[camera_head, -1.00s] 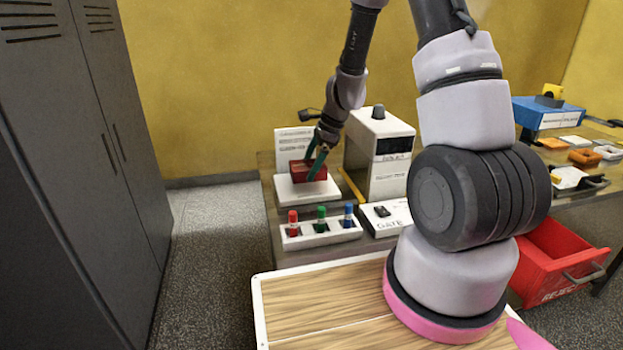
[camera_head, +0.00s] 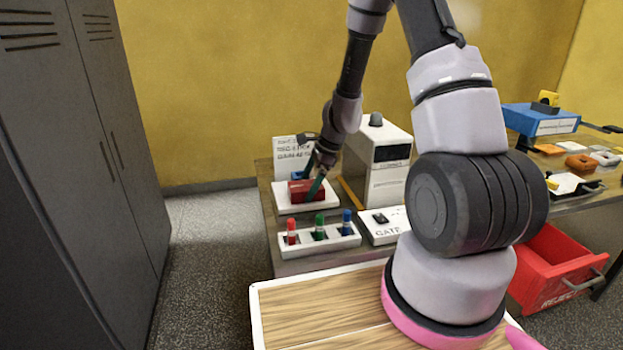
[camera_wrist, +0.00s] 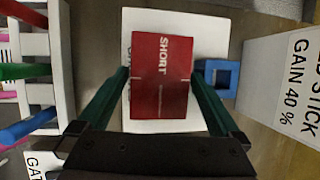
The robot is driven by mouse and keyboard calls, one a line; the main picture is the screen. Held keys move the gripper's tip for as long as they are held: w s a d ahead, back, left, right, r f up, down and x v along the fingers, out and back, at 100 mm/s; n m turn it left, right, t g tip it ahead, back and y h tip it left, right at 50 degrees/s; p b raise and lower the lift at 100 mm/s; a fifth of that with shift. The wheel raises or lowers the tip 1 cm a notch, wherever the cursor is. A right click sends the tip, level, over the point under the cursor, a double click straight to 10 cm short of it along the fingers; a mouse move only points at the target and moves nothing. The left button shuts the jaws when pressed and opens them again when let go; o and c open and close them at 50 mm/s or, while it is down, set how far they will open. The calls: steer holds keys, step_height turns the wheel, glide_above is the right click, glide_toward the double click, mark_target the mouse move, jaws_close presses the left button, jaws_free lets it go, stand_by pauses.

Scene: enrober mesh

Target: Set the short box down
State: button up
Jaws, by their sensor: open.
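The short box is a red box (camera_head: 307,191) lettered SHORT. It rests on a white plate (camera_head: 290,206) on the table. In the wrist view the box (camera_wrist: 161,80) lies between the two green fingers of my gripper (camera_wrist: 160,85), with small gaps visible beside it. My gripper (camera_head: 317,178) is open around the box in the head view. The white plate also shows around the box in the wrist view (camera_wrist: 160,126). Part of the box's right side is hidden by a finger in the head view.
A blue square piece (camera_wrist: 216,78) lies close to the right finger. A white rack (camera_head: 320,240) with red, green and blue pegs stands in front. A tall white unit (camera_head: 378,165) and a GATE panel (camera_head: 384,224) stand to the right. An open red REJECT drawer (camera_head: 555,265) is at lower right.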

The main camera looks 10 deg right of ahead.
steer(key=s+d+r+n+t, duration=0.1)
steer(key=s+d+r+n, duration=0.2)
steer(key=r, duration=1)
steer(key=s+d+r+n+t, duration=0.1)
steer(key=s+r+n, duration=0.3)
steer(key=r, duration=0.9)
steer(key=s+d+r+n+t+h, duration=0.1)
steer(key=s+r+n+t, duration=0.1)
steer(key=s+r, duration=0.3)
steer(key=s+r+n+t+h, duration=0.1)
steer(key=s+r+n, duration=0.4)
steer(key=s, duration=0.5)
steer(key=shift+s+d+r+t+h, duration=0.2)
steer(key=shift+d+t+h, duration=0.1)
steer(key=shift+d+t, duration=0.1)
